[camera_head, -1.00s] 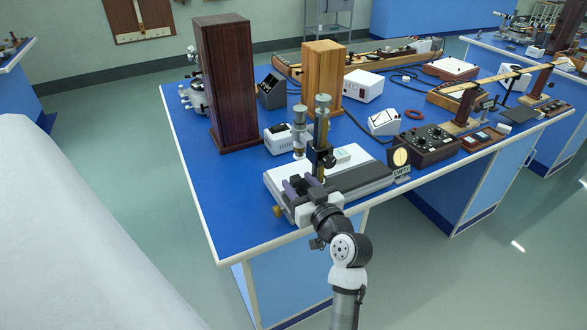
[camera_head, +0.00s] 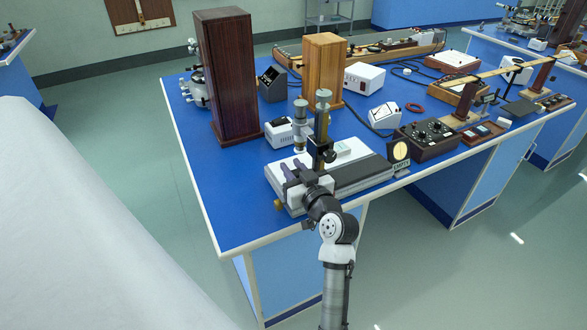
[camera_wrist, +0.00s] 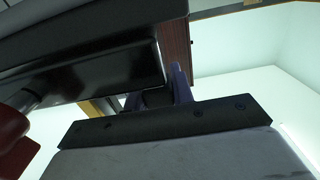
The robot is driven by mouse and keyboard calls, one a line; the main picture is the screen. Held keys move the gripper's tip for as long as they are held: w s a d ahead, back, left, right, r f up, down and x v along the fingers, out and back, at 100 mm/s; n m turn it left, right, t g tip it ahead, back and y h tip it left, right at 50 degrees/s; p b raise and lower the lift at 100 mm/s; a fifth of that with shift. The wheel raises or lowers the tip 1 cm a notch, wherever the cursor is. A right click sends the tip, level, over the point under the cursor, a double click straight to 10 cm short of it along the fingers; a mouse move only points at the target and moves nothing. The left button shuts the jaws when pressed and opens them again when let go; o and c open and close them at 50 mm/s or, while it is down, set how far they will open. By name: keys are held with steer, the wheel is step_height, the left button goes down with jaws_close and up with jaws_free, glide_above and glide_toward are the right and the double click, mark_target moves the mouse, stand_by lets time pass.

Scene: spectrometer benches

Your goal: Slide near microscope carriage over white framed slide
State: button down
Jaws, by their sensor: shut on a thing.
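The near microscope (camera_head: 302,127) stands upright on a white-topped base (camera_head: 362,185) with a dark front rail, at the near edge of the blue bench. Its dark carriage and brass column (camera_head: 321,125) are toward the left half of the base. A small white-framed slide (camera_head: 343,147) seems to lie on the base just right of the column; its details are too small to tell. My gripper (camera_head: 294,172) is at the left front of the base, its purple fingers shut on part of the carriage. The wrist view shows the fingers (camera_wrist: 178,85) beside a dark block; the grasp itself is mostly hidden.
A tall dark wooden box (camera_head: 228,80) and a lighter wooden box (camera_head: 322,70) stand behind. A small white instrument (camera_head: 286,132) is just behind the base. A round-dial stand (camera_head: 400,153) and a dark control box (camera_head: 426,140) stand to the right.

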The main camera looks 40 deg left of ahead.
steer(key=w+d+b, duration=0.1)
steer(key=w+b, duration=0.1)
steer(key=w, duration=0.2)
steer(key=w+d+b, duration=0.2)
steer(key=w+b, duration=0.1)
steer(key=w, duration=0.1)
steer(key=w+d+b, duration=0.2)
steer(key=w+b, duration=0.1)
steer(key=w, duration=0.1)
steer(key=shift+f, duration=0.15)
steer(key=shift+w+d, duration=0.2)
steer(key=shift+w, duration=0.3)
steer(key=c, duration=1.2)
jaws_free()
steer(key=b+v, duration=0.3)
steer(key=v, duration=1.1)
steer(key=shift+b, duration=0.3)
steer(key=shift+a, duration=0.15)
